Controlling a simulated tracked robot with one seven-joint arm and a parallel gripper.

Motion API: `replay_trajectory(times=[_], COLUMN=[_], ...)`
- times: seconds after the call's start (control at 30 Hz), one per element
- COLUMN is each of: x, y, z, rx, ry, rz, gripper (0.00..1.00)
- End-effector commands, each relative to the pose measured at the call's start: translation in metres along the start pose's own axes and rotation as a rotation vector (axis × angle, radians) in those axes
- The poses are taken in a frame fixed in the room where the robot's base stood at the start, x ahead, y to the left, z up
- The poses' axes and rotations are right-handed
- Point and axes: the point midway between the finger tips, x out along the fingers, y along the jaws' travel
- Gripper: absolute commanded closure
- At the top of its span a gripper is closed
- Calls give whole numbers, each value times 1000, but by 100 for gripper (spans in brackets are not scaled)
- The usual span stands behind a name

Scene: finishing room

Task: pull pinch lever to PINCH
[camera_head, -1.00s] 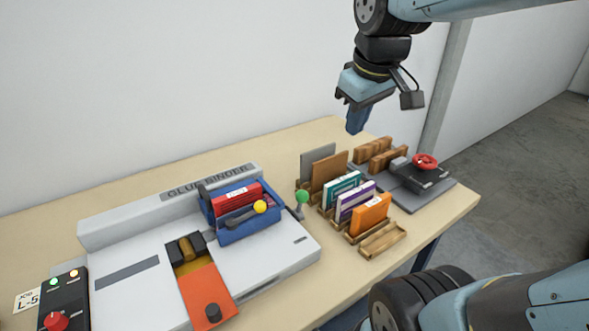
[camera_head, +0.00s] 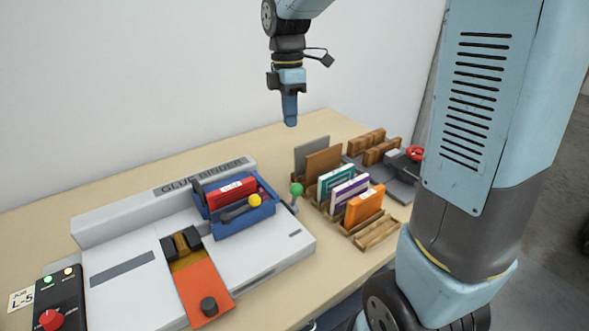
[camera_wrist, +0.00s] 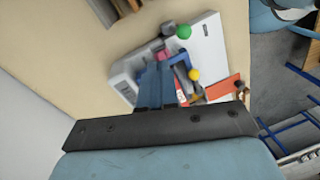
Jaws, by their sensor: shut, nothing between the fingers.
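The white glue binder (camera_head: 110,245) lies on the table. A blue clamp (camera_head: 245,222) on it holds a red book (camera_head: 230,192). A dark lever with a yellow knob (camera_head: 255,200) sits at the clamp's front. A short lever with a green knob (camera_head: 296,189) stands at the binder's right end. No PINCH marking is readable, so I cannot tell which lever is the pinch lever. My gripper (camera_head: 290,122) is shut and empty, pointing down above the table behind the green knob. In the wrist view, my fingers (camera_wrist: 156,84) overlap the binder; the green knob (camera_wrist: 183,31) and yellow knob (camera_wrist: 194,74) show beyond.
Wooden racks hold a teal book (camera_head: 335,178), a purple book (camera_head: 350,190) and an orange book (camera_head: 365,205) right of the binder. Boards (camera_head: 323,163) stand behind them. A control box (camera_head: 60,297) is at the front left. My arm link covers the right side.

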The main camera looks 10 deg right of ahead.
Motion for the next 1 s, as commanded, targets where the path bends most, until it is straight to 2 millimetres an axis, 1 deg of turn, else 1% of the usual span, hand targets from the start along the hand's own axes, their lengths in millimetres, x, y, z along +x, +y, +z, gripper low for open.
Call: replay_trajectory(times=[0.03,0.1,0.2,0.37,0.47,0.57,1.0], x=[4,8,12,18,27,41,118], y=[6,12,18,20,20,18,13], z=[-3,-6,-10,-11,-11,-11,-11], rx=[-40,-91,-141,-171,-172,-171,-169], ry=[1,3,5,7,7,7,7], rz=[-18,-35,-54,-64,-64,-66,-65], gripper=[100,100,100,100,100,100,100])
